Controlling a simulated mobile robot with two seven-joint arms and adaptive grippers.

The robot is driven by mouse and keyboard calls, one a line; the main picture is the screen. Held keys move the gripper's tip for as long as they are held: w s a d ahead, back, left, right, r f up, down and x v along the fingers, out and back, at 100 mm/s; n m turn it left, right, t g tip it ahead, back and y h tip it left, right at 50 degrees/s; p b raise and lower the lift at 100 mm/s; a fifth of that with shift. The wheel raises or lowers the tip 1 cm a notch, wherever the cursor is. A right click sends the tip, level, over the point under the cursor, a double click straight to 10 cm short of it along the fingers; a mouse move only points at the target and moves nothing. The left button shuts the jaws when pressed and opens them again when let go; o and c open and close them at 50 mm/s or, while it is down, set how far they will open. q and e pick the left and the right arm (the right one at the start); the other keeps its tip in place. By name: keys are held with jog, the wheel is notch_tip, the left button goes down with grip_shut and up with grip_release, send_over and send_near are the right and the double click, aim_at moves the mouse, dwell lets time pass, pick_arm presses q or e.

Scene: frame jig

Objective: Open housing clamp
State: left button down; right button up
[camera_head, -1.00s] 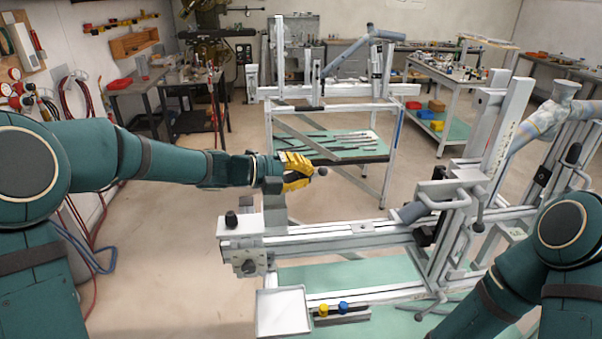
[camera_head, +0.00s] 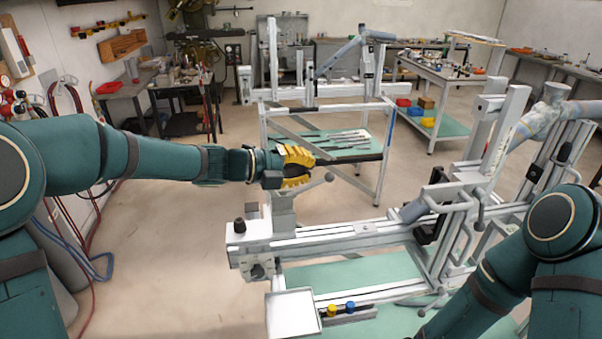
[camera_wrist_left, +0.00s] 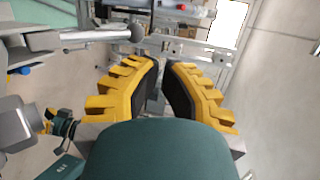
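The housing clamp seems to be the grey block (camera_head: 281,212) at the left end of the white frame jig (camera_head: 335,238). A grey lever ending in a round ball knob (camera_head: 329,177) rises there. In the left wrist view the lever (camera_wrist_left: 95,35) and its ball lie ahead and left of the fingers. My left gripper (camera_head: 308,166) hovers above the block, close to the lever. Its yellow fingers with dark pads (camera_wrist_left: 166,68) stand apart with nothing between them. I cannot tell whether a finger touches the lever. My right gripper is out of view.
A light tray (camera_head: 292,314) and a rail with yellow and blue knobs (camera_head: 345,308) sit at the jig's near left. The tall upright (camera_head: 505,130) and a bent handle clamp (camera_head: 452,197) stand on the right. A second frame (camera_head: 325,110) stands behind. Floor left of the jig is clear.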

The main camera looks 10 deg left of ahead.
pick_arm(q)
jog(key=s+a+r+p, duration=0.1)
jog(key=s+a+r, duration=0.1)
jog(key=r, duration=0.6)
jog(key=shift+s+a, duration=0.25)
jog(key=shift+a, duration=0.35)
jog(key=shift+r, duration=0.1)
